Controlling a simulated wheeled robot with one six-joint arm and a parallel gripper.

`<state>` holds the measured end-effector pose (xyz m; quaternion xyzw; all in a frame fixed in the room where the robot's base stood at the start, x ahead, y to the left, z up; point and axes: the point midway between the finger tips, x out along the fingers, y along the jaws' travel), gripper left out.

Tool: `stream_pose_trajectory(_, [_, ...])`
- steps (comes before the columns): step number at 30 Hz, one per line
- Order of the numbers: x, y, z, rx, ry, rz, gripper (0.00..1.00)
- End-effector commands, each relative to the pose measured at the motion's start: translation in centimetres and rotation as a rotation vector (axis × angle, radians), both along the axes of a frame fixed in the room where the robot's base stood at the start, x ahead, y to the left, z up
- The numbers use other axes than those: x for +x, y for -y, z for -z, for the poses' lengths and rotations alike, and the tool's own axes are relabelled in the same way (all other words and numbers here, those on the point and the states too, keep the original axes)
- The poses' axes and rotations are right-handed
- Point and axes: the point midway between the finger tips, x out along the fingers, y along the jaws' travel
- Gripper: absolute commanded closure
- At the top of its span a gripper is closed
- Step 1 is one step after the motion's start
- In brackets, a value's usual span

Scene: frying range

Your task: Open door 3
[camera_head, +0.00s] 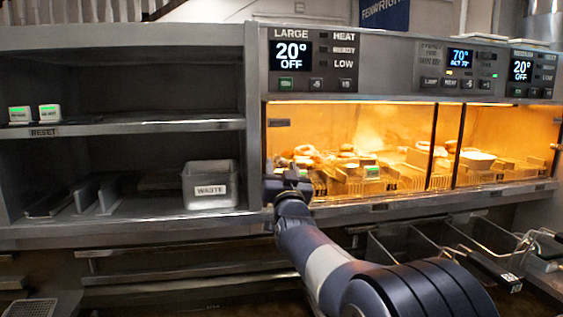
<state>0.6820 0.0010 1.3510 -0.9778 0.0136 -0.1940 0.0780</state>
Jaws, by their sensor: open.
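A lit food cabinet has clear door panels in dark frames. The left panel (350,125) spans the bay under the LARGE display, and another panel (505,130) spans the bay to its right. Both look closed. I see no number 3 on any door, so I cannot tell which is door 3. My gripper (285,183) is at the lower left corner of the left panel, in front of the cabinet's edge. It is small and dark here, and whether it touches the panel cannot be told. I see nothing held in it.
A grey WASTE bin (210,187) stands on the lower left shelf beside my gripper. Two small white boxes (34,114) sit on the upper shelf. Control displays (293,55) run above the cabinet. Wire basket handles (490,268) stick out at lower right, near my arm.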

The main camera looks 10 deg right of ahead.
Motion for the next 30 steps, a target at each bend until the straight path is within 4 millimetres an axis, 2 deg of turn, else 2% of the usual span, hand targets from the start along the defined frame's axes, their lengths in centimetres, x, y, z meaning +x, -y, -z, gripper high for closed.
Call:
stream_pose_trajectory(4, [0.70,0.06,-0.33,0.000,0.001,0.000,0.54])
stream_pose_trajectory(12, [0.77,0.05,-0.27,0.000,0.000,0.000,0.54])
stream_pose_trajectory(27, [0.75,0.03,-0.29,0.000,0.000,0.000,0.95])
stream_pose_trajectory(30, [0.74,0.03,-0.29,0.000,0.000,0.000,1.00])
